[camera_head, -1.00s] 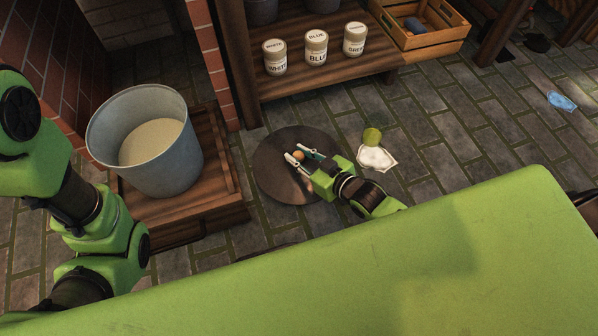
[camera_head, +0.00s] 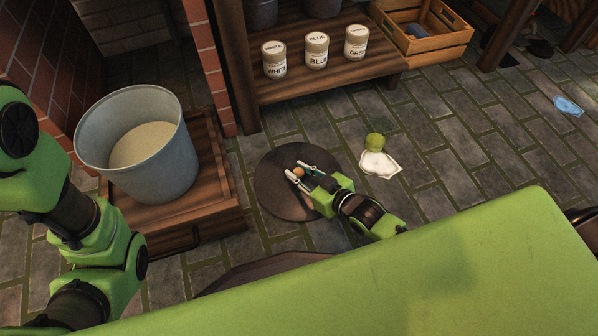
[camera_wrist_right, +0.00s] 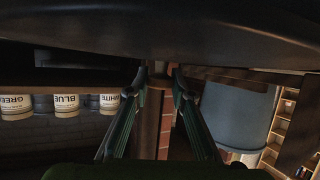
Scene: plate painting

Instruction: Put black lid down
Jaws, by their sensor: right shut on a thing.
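The black lid (camera_head: 274,199) is a dark round disc with a small orange-brown knob (camera_head: 298,172), in the middle of the head view. My right gripper (camera_head: 302,171) is shut on the knob. In the right wrist view the lid (camera_wrist_right: 160,30) is a broad dark shape across the top, and the two fingers (camera_wrist_right: 157,82) close around the knob. The lid hides the floor under it; I cannot tell its exact height. My left arm shows at the left of the head view, but its gripper is out of view.
A metal bucket (camera_head: 150,175) with pale contents stands on a wooden crate (camera_head: 215,215) to the left. Paint jars (camera_head: 316,52) line a low shelf. A green lump (camera_head: 375,142) and a white patch (camera_head: 379,165) lie right of the lid. A dark wooden edge (camera_head: 262,271) shows below.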

